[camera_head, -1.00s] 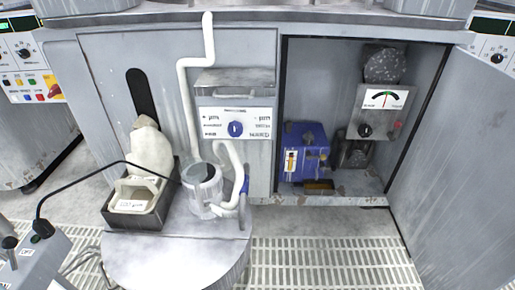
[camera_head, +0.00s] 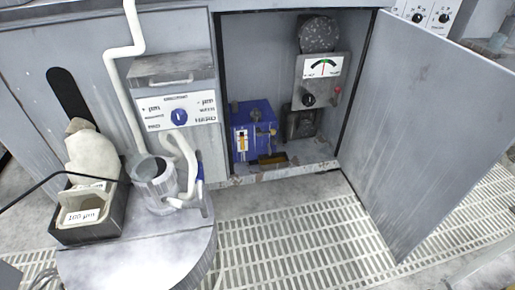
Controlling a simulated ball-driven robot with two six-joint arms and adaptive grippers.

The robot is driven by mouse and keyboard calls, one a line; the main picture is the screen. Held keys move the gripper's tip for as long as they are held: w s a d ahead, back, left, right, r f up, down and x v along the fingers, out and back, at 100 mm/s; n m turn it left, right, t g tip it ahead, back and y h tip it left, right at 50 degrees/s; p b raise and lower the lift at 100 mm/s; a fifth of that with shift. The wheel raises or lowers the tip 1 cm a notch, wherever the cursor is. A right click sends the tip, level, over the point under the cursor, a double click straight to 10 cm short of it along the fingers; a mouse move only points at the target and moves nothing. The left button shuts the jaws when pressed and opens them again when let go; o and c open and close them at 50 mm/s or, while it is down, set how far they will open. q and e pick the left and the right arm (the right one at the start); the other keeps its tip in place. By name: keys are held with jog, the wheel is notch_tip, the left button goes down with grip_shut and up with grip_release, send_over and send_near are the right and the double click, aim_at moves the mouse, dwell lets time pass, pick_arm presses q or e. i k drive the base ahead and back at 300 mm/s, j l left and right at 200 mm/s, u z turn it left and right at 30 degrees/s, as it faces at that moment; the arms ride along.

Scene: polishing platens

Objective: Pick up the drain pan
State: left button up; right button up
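A small, dark, shallow piece with a brownish inside (camera_head: 272,162) lies on the cabinet floor, at the front edge of the blue pump-like unit (camera_head: 254,128). It may be the drain pan, but it is too small and partly covered to tell. The open cabinet (camera_head: 290,174) has a worn, stained lower sill. Neither of my grippers is in view.
The cabinet door (camera_head: 425,120) stands open to the right. A gauge box (camera_head: 318,82) is inside. Grated floor (camera_head: 300,250) before the cabinet is clear.

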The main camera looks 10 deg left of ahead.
aim_at(278, 160)
jog(key=l, duration=0.55)
jog(key=i+l+u, duration=0.2)
jog(key=u, duration=0.15)
jog(key=i+l+u, duration=0.5)
jog(key=l+u, duration=0.25)
jog(key=j, duration=0.1)
